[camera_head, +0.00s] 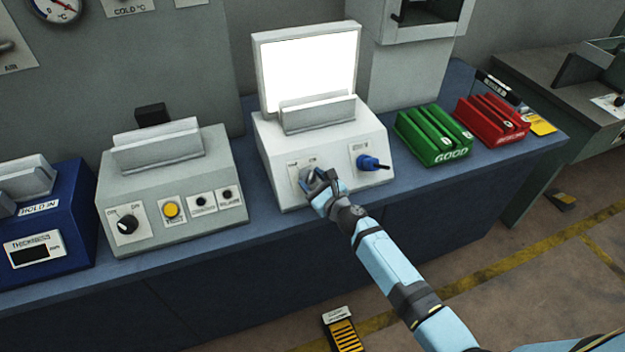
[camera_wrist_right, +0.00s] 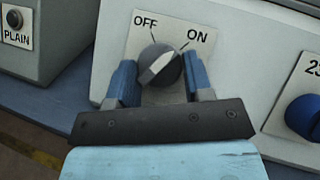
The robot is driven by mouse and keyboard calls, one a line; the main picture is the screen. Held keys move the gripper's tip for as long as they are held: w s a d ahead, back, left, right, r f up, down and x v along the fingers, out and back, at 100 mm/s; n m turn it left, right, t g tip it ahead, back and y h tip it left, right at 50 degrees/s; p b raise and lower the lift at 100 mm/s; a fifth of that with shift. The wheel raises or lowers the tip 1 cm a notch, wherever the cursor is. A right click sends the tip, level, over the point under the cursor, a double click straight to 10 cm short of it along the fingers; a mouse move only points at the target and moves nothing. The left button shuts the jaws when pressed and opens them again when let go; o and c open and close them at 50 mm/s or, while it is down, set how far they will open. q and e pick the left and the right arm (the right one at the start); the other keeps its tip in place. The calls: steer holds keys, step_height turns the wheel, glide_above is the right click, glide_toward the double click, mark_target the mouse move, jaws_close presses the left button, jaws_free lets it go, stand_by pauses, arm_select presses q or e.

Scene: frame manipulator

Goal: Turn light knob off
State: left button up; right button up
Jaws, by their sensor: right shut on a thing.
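The light knob (camera_wrist_right: 160,66) is a dark grey dial with a lighter raised grip, on a white plate marked OFF and ON. In the right wrist view its grip is tilted, its upper end leaning right toward the ON side. My right gripper (camera_wrist_right: 163,82) is shut on the knob, one blue finger on each side. In the head view my right gripper (camera_head: 316,182) covers most of the knob at the front of the white light box (camera_head: 281,150). The box's upright panel (camera_head: 311,70) glows bright white. My left gripper does not show.
A blue knob (camera_head: 368,162) sits right of the light knob on the same box. A grey box with a black dial (camera_head: 127,223) stands to the left. Green (camera_head: 433,134) and red (camera_head: 493,119) racks stand to the right on the blue bench (camera_head: 215,240).

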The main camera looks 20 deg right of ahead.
steer(key=n, duration=0.1)
steer(key=n+g+y+p, duration=0.1)
steer(key=shift+d+r+n, duration=0.15)
steer(key=shift+r+n, duration=0.1)
steer(key=shift+n, duration=0.15)
steer(key=n+g+y+p, duration=0.1)
steer(key=n+g+p, duration=0.1)
steer(key=n, duration=0.1)
steer(key=shift+w+y, duration=0.1)
steer(key=shift+y, duration=0.3)
steer(key=shift+d+r+n+g+y+p, duration=0.15)
steer(key=shift+n+g+y+p, duration=0.35)
steer(key=shift+n, duration=0.7)
steer(key=n+g+p, duration=0.1)
steer(key=n+g, duration=0.1)
steer(key=shift+w+n, duration=0.1)
steer(key=shift+n, duration=0.3)
steer(key=shift+w+r+n+g+p, duration=0.1)
steer(key=shift+n+g+p, duration=0.65)
steer(key=shift+n+g, duration=0.95)
steer(key=shift+n, duration=0.5)
steer(key=o, duration=0.9)
